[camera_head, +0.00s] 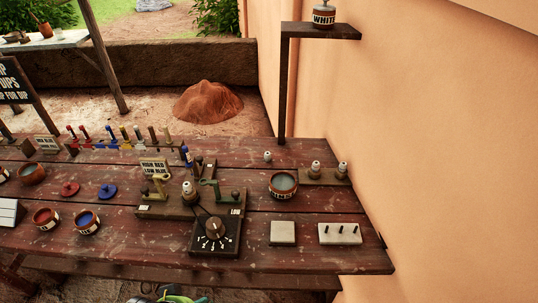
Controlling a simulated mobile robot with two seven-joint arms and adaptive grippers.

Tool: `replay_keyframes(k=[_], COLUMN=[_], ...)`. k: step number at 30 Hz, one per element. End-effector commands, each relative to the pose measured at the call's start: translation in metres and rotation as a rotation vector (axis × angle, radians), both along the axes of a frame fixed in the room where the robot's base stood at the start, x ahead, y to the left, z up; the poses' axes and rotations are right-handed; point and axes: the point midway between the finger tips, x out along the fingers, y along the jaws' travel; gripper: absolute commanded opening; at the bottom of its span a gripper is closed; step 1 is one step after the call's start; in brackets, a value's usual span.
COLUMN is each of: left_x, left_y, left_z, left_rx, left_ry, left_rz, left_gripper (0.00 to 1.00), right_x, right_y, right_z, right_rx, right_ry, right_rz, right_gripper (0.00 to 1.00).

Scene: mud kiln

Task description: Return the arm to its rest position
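A small green and dark part (172,296), likely of my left arm or gripper, shows at the bottom edge, left of centre. It is below the near edge of the wooden table (300,251) and mostly cut off by the frame. I cannot make out its fingers or whether they are open. My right gripper is not in view.
The table holds a dial box (214,238), a dark bowl (283,185), a white block with pegs (340,233), a pale square block (283,233), small bowls and a row of coloured tools. A wall (430,150) bounds the right; a shelf post (283,90) stands behind.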

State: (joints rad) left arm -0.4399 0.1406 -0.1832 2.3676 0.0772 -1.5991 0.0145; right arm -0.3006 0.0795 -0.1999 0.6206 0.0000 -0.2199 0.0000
Motion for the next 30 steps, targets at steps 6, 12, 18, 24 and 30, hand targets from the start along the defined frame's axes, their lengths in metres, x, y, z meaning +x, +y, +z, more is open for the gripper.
replay_keyframes(k=[6, 12, 18, 24, 30], left_x=[-0.031, -0.024, -0.02, -0.024, -0.05], left_y=[0.029, 0.029, 0.027, 0.026, 0.029], left_z=[0.011, -0.029, -0.077, -0.144, -0.245], left_rx=[0.059, 0.067, 0.066, 0.069, 0.074], left_ry=[-0.011, 0.006, 0.026, 0.056, 0.1], left_rz=[0.071, 0.07, 0.066, 0.06, 0.051], left_gripper=[0.7, 0.7, 0.7, 0.7, 0.7], right_x=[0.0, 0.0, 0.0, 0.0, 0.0], right_y=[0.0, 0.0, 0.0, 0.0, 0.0], right_z=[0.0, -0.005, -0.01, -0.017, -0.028], right_rx=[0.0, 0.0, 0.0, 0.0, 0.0], right_ry=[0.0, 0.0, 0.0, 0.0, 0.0], right_rz=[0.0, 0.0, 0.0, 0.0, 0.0], right_gripper=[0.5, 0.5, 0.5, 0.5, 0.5])
